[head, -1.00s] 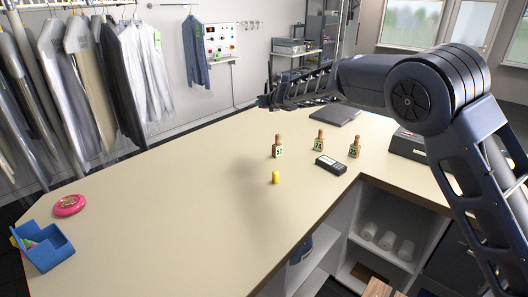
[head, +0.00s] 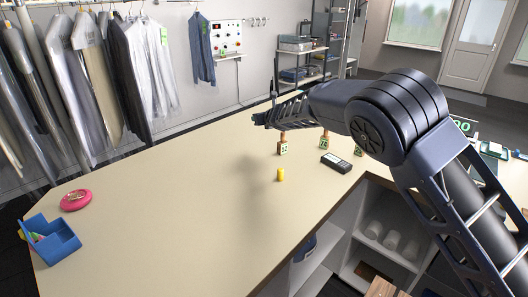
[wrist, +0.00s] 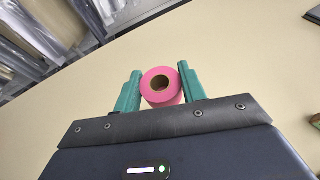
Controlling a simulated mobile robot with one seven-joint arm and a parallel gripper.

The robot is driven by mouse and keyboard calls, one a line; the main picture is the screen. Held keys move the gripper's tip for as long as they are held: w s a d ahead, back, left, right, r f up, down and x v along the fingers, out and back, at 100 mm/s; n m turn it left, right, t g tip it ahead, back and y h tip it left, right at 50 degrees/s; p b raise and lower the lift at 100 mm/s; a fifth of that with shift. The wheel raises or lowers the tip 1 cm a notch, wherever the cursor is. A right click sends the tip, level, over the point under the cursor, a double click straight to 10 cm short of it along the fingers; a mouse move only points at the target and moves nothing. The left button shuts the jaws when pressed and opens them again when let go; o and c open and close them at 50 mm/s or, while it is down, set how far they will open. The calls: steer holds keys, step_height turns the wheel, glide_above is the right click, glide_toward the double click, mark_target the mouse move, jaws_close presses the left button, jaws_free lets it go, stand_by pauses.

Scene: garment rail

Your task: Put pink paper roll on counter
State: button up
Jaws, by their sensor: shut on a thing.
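The pink paper roll (wrist: 175,98) is between the two teal fingers of my gripper (wrist: 160,90) in the wrist view. My gripper is shut on it, and the roll's open core faces the camera. The cream counter (head: 170,215) fills the middle of the head view, and its surface also shows behind the roll in the wrist view (wrist: 235,60). My arm reaches over the counter's far part in the head view. There the fingers and the roll are hidden behind my arm. I cannot tell how high the roll is above the counter.
On the counter are a yellow cylinder (head: 281,175), a black handheld device (head: 336,162), several numbered wooden-topped tags (head: 283,147), a pink round dish (head: 75,200) and a blue bin (head: 52,245). White rolls (head: 392,240) lie on a shelf below. The counter's left-middle is clear. Garments (head: 110,75) hang behind.

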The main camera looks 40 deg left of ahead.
mark_target(261, 157)
step_height(261, 157, down, 17)
stand_by(0.6)
steer(key=shift+f, duration=0.15)
steer(key=o, duration=0.9)
steer(key=shift+o, duration=0.2)
steer(key=v, duration=0.5)
steer(key=shift+d+r, duration=0.15)
steer(key=shift+r, duration=0.15)
step_height(261, 157, up, 5)
steer(key=shift+r, duration=0.85)
